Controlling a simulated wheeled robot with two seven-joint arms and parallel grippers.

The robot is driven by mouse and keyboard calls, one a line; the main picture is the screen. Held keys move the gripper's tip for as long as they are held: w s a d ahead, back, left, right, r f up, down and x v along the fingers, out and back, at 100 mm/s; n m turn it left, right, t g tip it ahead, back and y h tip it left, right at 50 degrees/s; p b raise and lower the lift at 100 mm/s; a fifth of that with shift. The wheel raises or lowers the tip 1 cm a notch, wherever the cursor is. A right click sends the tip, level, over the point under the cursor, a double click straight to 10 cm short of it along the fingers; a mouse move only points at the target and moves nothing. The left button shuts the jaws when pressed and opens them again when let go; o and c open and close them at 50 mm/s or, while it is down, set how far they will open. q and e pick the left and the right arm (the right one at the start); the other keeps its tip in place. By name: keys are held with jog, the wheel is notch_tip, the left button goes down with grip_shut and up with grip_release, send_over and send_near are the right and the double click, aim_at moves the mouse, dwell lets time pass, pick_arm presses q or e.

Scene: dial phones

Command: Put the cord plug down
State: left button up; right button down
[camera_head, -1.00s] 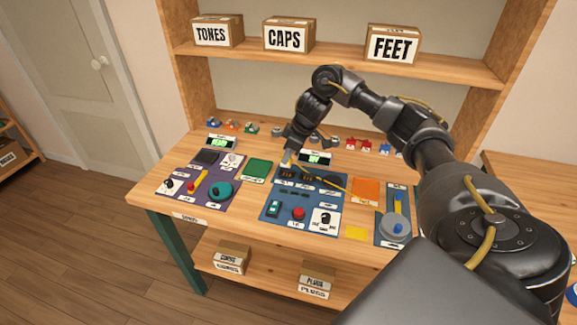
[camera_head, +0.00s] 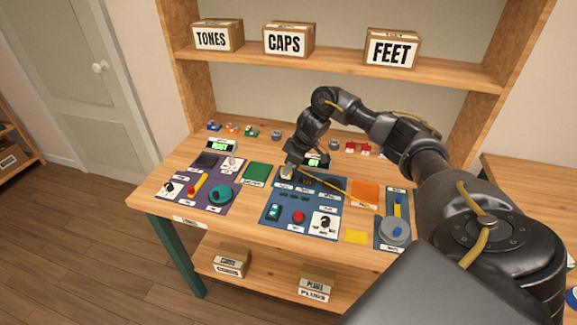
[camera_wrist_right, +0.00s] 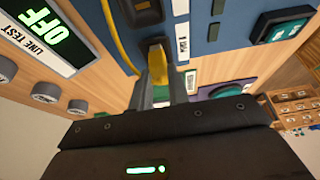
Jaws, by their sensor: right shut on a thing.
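My right gripper (camera_head: 288,172) is over the upper left part of the blue panel (camera_head: 266,212). In the right wrist view the gripper (camera_wrist_right: 160,88) is shut on the yellow cord plug (camera_wrist_right: 157,64). The plug's tip is close to a dark part at the edge of the blue panel (camera_wrist_right: 210,42); I cannot tell whether it touches or is inside. The yellow cord (camera_head: 340,187) runs from the gripper to the grey round reel (camera_head: 394,231) on the right panel. My left gripper is not in view.
A purple panel (camera_head: 214,172) with a teal dial (camera_head: 221,194) lies to the left. A green pad (camera_head: 257,172), an orange pad (camera_head: 364,193) and a yellow pad (camera_head: 356,237) lie nearby. A display reading OFF (camera_wrist_right: 45,28) stands close beside the gripper. Small parts line the table's back.

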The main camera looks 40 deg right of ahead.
jog(key=c, duration=1.3)
grip_release()
jog(key=shift+f, duration=0.15)
jog(key=shift+c, duration=0.2)
jog(key=shift+r, duration=0.25)
jog(key=p+v, duration=0.1)
jog(key=v, duration=1.1)
jog(key=shift+p, duration=0.4)
jog(key=shift+a, duration=0.1)
